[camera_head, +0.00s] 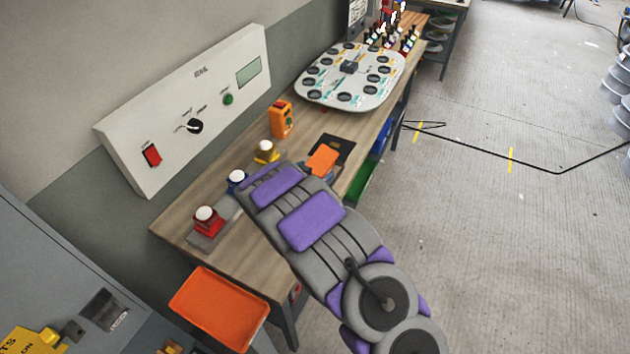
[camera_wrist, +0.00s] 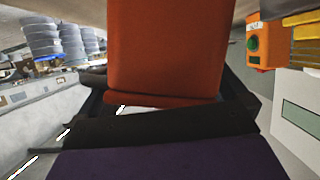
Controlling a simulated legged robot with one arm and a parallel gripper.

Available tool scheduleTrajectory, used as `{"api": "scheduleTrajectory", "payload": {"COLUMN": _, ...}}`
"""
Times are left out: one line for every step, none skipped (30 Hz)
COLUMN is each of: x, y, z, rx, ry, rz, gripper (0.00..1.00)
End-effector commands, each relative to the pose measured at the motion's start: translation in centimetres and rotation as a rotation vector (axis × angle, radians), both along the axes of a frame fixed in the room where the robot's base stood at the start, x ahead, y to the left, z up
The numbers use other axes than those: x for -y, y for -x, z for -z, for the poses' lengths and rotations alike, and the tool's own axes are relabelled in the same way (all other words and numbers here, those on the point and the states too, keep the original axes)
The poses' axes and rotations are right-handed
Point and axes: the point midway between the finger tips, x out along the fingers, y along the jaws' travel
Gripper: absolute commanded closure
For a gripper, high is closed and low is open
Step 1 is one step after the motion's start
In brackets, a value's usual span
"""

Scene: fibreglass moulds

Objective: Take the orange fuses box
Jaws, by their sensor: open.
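An orange box (camera_head: 322,159), which looks like the fuses box, is at the right part of the workbench beside a flat black pad; no label is readable. My gripper (camera_head: 312,172) is right at this box, and my forearm hides much of the space between them. In the wrist view the orange box (camera_wrist: 165,50) fills the upper middle, very close to the dark gripper parts. The jaws are open; whether they touch the box cannot be told.
An upright orange button box (camera_head: 282,118) with a green button stands behind. Red, blue and yellow button units line the bench's left side. A wall panel (camera_head: 195,110) rises behind. A round-cornered board (camera_head: 350,77) lies farther back. An orange tray (camera_head: 219,309) is in front. Floor at right is mostly clear.

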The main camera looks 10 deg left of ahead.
Motion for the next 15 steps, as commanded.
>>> {"api": "scheduleTrajectory", "payload": {"x": -0.47, "y": 0.05, "z": 0.06, "rx": 0.001, "ry": 0.001, "rz": -0.003, "gripper": 0.00}}
{"api": "scheduleTrajectory", "payload": {"x": -0.63, "y": 0.09, "z": 0.05, "rx": 0.001, "ry": 0.003, "rz": -0.003, "gripper": 0.00}}
{"api": "scheduleTrajectory", "payload": {"x": -0.77, "y": 0.14, "z": 0.03, "rx": 0.002, "ry": 0.004, "rz": -0.003, "gripper": 0.00}}
{"api": "scheduleTrajectory", "payload": {"x": -0.89, "y": 0.17, "z": 0.04, "rx": 0.002, "ry": 0.005, "rz": -0.004, "gripper": 0.00}}
{"api": "scheduleTrajectory", "payload": {"x": -1.01, "y": 0.17, "z": 0.05, "rx": 0.002, "ry": 0.006, "rz": -0.004, "gripper": 0.00}}
{"api": "scheduleTrajectory", "payload": {"x": -1.11, "y": 0.18, "z": 0.07, "rx": 0.002, "ry": 0.006, "rz": -0.004, "gripper": 0.03}}
{"api": "scheduleTrajectory", "payload": {"x": -1.13, "y": 0.17, "z": 0.08, "rx": 0.002, "ry": 0.006, "rz": -0.004, "gripper": 0.06}}
{"api": "scheduleTrajectory", "payload": {"x": -1.11, "y": 0.17, "z": 0.11, "rx": 0.001, "ry": 0.005, "rz": -0.004, "gripper": 0.09}}
{"api": "scheduleTrajectory", "payload": {"x": -1.02, "y": 0.15, "z": 0.12, "rx": 0.002, "ry": 0.005, "rz": -0.004, "gripper": 0.12}}
{"api": "scheduleTrajectory", "payload": {"x": -0.92, "y": 0.14, "z": 0.12, "rx": 0.001, "ry": 0.004, "rz": -0.004, "gripper": 0.15}}
{"api": "scheduleTrajectory", "payload": {"x": -0.80, "y": 0.12, "z": 0.13, "rx": 0.000, "ry": 0.003, "rz": -0.004, "gripper": 0.18}}
{"api": "scheduleTrajectory", "payload": {"x": -0.72, "y": 0.11, "z": 0.17, "rx": -0.001, "ry": 0.003, "rz": -0.003, "gripper": 0.22}}
{"api": "scheduleTrajectory", "payload": {"x": -0.63, "y": 0.10, "z": 0.19, "rx": -0.001, "ry": 0.001, "rz": -0.004, "gripper": 0.25}}
{"api": "scheduleTrajectory", "payload": {"x": -0.50, "y": 0.09, "z": 0.19, "rx": -0.002, "ry": 0.000, "rz": -0.004, "gripper": 0.28}}
{"api": "scheduleTrajectory", "payload": {"x": -0.34, "y": 0.10, "z": 0.20, "rx": -0.003, "ry": -0.001, "rz": -0.002, "gripper": 0.32}}
